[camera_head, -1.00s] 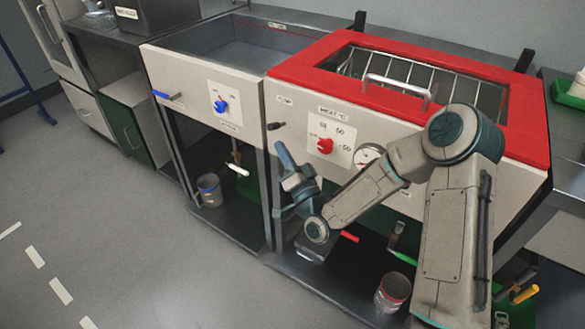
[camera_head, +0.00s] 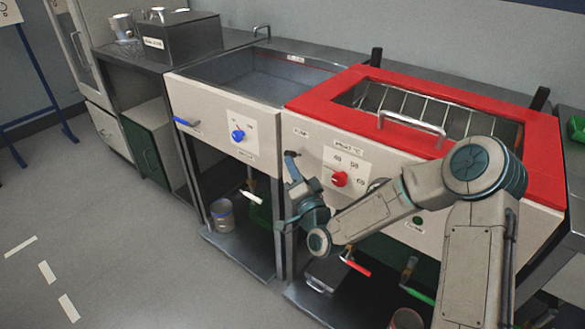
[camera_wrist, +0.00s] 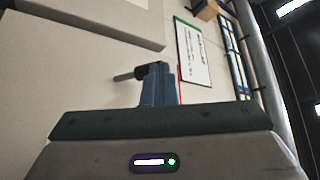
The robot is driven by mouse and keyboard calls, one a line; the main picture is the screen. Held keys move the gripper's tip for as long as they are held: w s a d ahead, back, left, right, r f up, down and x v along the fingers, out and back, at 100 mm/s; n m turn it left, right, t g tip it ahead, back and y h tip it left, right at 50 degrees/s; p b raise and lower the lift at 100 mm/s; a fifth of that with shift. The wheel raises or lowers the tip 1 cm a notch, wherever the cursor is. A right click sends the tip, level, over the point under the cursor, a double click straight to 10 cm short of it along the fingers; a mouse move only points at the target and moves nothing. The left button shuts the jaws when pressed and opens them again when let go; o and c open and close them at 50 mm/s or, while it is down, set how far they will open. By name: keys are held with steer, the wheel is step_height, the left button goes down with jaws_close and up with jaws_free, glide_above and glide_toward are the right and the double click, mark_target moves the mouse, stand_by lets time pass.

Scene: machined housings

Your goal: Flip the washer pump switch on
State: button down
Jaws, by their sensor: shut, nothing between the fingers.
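The pump switch (camera_head: 291,153) is a small dark lever on the pale front panel, below a label reading PUMP (camera_head: 301,132). In the wrist view the switch (camera_wrist: 126,76) shows as a dark boss with a thin grey lever pointing left. My gripper (camera_head: 290,164) is shut and empty, its blue fingertips right at the switch from below. In the wrist view the fingertips (camera_wrist: 157,76) overlap the boss's right side and hide part of it. I cannot tell whether they touch.
A red dial (camera_head: 340,179) sits on the panel right of the switch. A blue knob (camera_head: 238,135) is on the left unit. Red and green valve handles (camera_head: 356,264) are below.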

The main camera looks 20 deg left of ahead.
steer(key=shift+w+a+r, duration=0.15)
steer(key=shift+w+r, duration=0.05)
steer(key=shift+r, duration=0.45)
steer(key=shift+s+f, duration=0.1)
steer(key=b+v, duration=0.2)
steer(key=v, duration=1.2)
steer(key=shift+f+b, duration=0.3)
steer(key=shift+f, duration=0.15)
steer(key=d+r+n+g+h+p, duration=0.3)
steer(key=d+r+g+h+p, duration=0.25)
steer(key=d, duration=0.25)
steer(key=d+r+n+g+h+p, duration=0.3)
steer(key=d+r+g+h+p, duration=0.1)
steer(key=d+h+p, duration=0.25)
steer(key=s+d+r+m+g+p, duration=0.1)
steer(key=s+d+r+g+p, duration=0.1)
steer(key=s+r, duration=0.5)
steer(key=s+d+r+m+g+h+p, duration=0.1)
steer(key=s+d+r+g+p, duration=0.2)
steer(key=s, duration=0.7)
steer(key=d+r+p, duration=0.2)
steer(key=d+r, duration=0.2)
steer(key=r, duration=0.1)
steer(key=shift+s+d+h, duration=0.25)
steer(key=shift+s+h, duration=0.05)
